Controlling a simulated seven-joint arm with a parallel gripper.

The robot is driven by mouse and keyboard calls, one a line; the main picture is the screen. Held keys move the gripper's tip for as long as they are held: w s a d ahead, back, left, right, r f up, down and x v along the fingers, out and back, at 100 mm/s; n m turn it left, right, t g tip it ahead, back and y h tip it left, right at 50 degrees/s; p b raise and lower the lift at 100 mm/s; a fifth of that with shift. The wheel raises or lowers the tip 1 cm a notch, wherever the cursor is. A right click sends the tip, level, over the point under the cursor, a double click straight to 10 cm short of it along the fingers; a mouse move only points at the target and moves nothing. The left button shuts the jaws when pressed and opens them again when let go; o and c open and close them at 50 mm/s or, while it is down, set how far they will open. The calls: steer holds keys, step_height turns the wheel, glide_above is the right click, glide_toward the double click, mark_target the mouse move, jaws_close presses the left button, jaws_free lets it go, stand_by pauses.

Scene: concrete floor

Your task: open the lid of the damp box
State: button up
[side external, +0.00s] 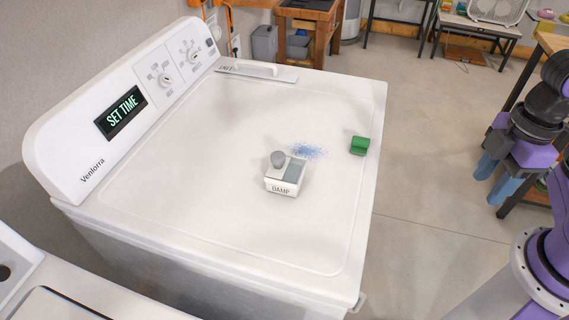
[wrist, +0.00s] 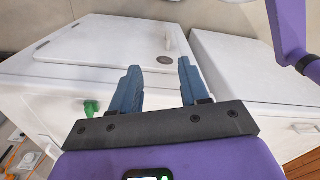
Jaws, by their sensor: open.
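The damp box (side external: 284,188) is a small white box with DAMP on its front. It sits upright on the white machine top in the side view. A grey round knob (side external: 278,159) stands on its upper left side, beside a grey-blue area on top. I cannot tell whether the lid is fully closed. My gripper (side external: 495,178) is at the far right, off the machine and well apart from the box. Its blue fingers are spread and empty, also in the wrist view (wrist: 160,80). I cannot make out the box in the wrist view.
A green object (side external: 359,146) sits near the right edge of the white machine (side external: 200,190). Blue specks (side external: 308,150) lie behind the box. A handled panel (side external: 258,69) is at the back, and a control panel (side external: 122,112) rises at left. The top around the box is mostly clear.

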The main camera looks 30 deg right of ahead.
steer(key=shift+o, duration=0.6)
steer(key=shift+w+a, duration=0.1)
steer(key=shift+a, duration=0.05)
step_height(320, 180, up, 9)
steer(key=m, duration=0.4)
glide_above(278, 155)
step_height(278, 155, down, 16)
steer(key=shift+f, duration=0.25)
